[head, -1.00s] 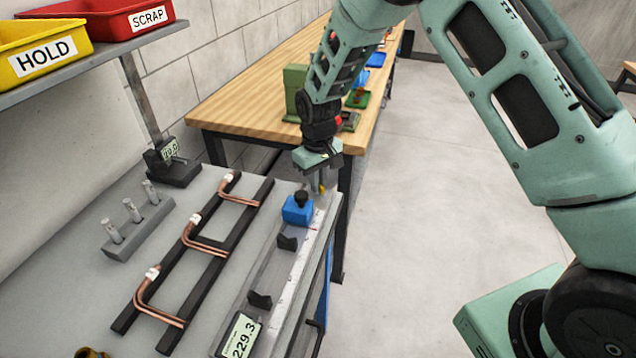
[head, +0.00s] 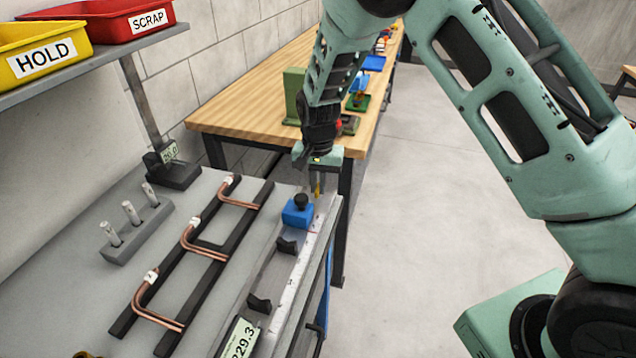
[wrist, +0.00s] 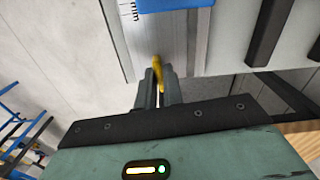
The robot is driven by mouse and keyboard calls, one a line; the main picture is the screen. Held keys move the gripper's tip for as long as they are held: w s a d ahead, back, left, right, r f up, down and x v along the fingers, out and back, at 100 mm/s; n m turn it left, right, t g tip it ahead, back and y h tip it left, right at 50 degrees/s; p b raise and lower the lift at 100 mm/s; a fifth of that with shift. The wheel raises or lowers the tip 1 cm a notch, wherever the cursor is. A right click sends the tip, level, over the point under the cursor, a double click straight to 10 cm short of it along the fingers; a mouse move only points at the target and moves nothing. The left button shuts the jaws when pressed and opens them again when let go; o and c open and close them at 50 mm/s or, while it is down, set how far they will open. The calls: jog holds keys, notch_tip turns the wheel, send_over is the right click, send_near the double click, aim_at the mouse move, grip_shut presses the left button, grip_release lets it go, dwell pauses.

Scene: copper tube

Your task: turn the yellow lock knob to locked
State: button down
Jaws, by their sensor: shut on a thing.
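The yellow lock knob (head: 318,188) sits at the far end of the metal rail (head: 287,297), on the grey bench. It also shows in the wrist view (wrist: 158,64) as a thin yellow lever rising from between the fingers. My gripper (head: 316,184) points down over that end of the rail. In the wrist view my gripper (wrist: 158,84) has its two fingers shut on the knob, which hides its lower part. I cannot read any lock marking. A blue block (head: 297,214) with a black knob sits on the rail, nearer than my gripper.
Bent copper tubes (head: 205,249) lie across a black rack (head: 150,286) to the left. Two black blocks (head: 287,246) and a display reading 229.3 (head: 240,340) line the rail. A wooden table (head: 240,105) stands behind. Open floor (head: 440,200) lies to the right.

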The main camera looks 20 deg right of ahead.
aim_at(318, 186)
jog(key=shift+m, duration=0.5)
jog(key=shift+w, duration=0.1)
jog(key=c, duration=1.5)
grip_release()
jog(key=shift+r, duration=0.15)
notch_tip(318, 186, up, 17)
jog(key=b, duration=0.2)
jog(key=shift+r+b, duration=0.1)
jog(key=shift+b, duration=0.3)
